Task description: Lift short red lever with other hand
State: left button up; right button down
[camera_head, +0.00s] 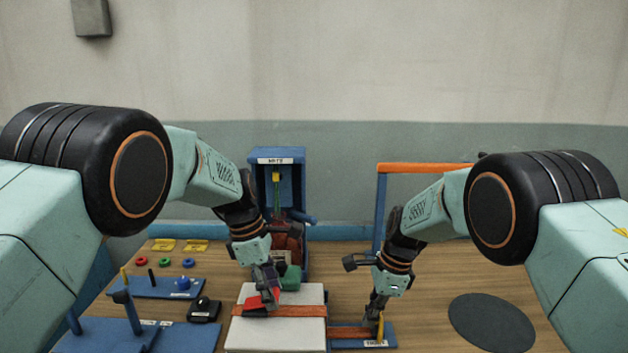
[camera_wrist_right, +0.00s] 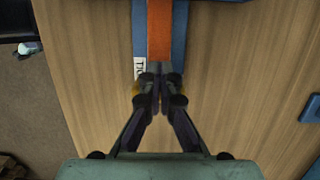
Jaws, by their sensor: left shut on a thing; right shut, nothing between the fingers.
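A short red piece (camera_head: 256,302), which may be the lever, sits at the left end of the orange strap on a white block (camera_head: 262,338). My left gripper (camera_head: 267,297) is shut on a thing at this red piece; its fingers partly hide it. My right gripper (camera_head: 375,311) is shut and empty above a small blue plate with a white label. In the right wrist view its fingertips (camera_wrist_right: 159,92) meet over the plate, beside the end of an orange strap (camera_wrist_right: 160,32). A yellow piece (camera_head: 380,327) stands by the right gripper, partly hidden.
A blue cabinet (camera_head: 257,180) stands behind the left gripper. A blue frame with an orange top bar (camera_head: 420,168) stands behind the right arm. A dark round disc (camera_head: 491,322) lies at right.

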pick_arm(q)
jog(key=shift+w+a+r, duration=0.15)
jog(key=shift+a+r, duration=0.05)
jog(key=shift+r, duration=0.4)
jog(key=shift+a+r, duration=0.4)
jog(key=shift+r, duration=0.05)
jog(key=shift+a+r, duration=0.1)
jog(key=shift+a+r, duration=0.45)
jog(key=shift+a, duration=0.25)
